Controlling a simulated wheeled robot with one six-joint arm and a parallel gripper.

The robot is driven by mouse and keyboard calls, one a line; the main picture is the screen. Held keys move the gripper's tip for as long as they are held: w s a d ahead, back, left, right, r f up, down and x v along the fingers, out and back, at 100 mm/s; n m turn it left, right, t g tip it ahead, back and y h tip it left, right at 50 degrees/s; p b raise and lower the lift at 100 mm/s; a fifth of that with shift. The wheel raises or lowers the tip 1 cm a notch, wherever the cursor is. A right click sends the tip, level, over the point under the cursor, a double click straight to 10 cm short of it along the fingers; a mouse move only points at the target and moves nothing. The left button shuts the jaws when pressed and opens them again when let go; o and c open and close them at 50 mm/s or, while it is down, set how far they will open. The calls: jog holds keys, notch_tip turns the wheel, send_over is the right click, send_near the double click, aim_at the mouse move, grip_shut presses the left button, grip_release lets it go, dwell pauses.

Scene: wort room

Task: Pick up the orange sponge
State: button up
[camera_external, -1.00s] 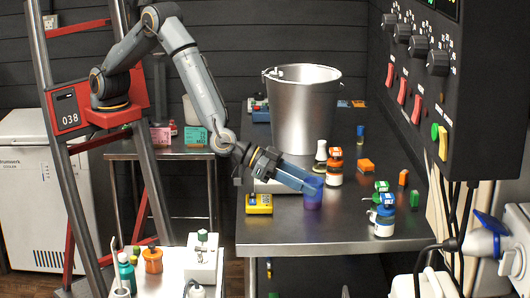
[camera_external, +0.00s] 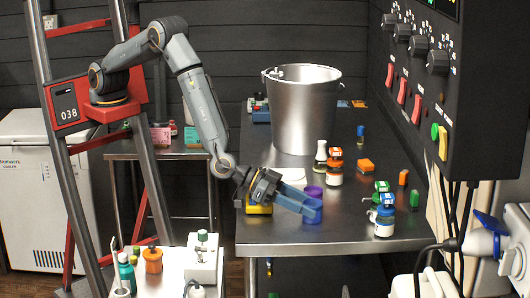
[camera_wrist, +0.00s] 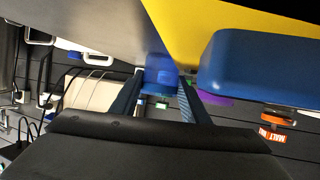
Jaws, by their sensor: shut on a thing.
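An orange block (camera_external: 366,165), which looks like the sponge, lies on the steel table to the right of the white-labelled bottle. A second, smaller orange piece (camera_external: 403,177) is farther right; I cannot tell for certain which is the sponge. My gripper (camera_external: 310,209) is low over the table's front part, left of and nearer than the orange block, and apart from it. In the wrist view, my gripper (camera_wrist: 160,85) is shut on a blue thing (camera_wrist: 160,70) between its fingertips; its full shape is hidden. No orange block shows between the fingers.
A purple round thing (camera_external: 314,191) stands right by the fingers. A yellow item (camera_external: 259,209) lies beneath my wrist. A large steel bucket (camera_external: 304,115) stands behind. A bottle with an orange cap (camera_external: 335,175) and a blue-labelled jar (camera_external: 383,222) stand to the right. The table's front edge is clear.

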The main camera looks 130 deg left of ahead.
jog(key=o, duration=1.1)
jog(key=shift+c, duration=0.2)
